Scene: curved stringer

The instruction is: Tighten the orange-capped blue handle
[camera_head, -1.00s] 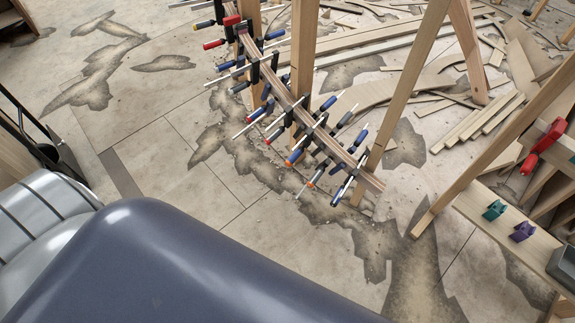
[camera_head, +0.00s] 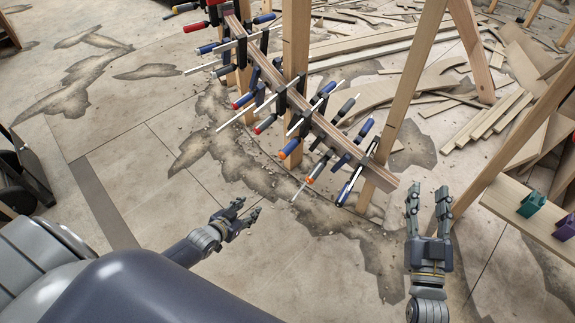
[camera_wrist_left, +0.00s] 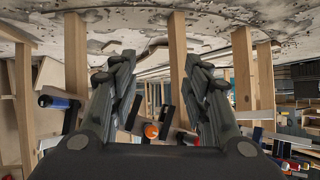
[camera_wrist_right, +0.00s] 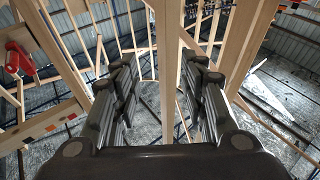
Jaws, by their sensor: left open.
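A blue handle with an orange cap (camera_head: 290,148) is on a clamp at the middle of the curved wooden stringer (camera_head: 328,130). A darker handle (camera_head: 318,169) with an orange tip is just right of it. In the left wrist view an orange cap (camera_wrist_left: 151,130) shows between the fingers, some distance beyond them. My left gripper (camera_head: 248,206) is open and empty, below and left of the orange-capped handles, apart from them. Its fingers also show spread in its wrist view (camera_wrist_left: 160,62). My right gripper (camera_head: 427,192) is open and empty, right of the stringer's near end.
Several other clamps with blue, red and black handles line the stringer, their bars sticking out. Wooden posts (camera_head: 398,90) stand around it. A bench (camera_head: 500,203) with a green clamp (camera_head: 531,204) is at right.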

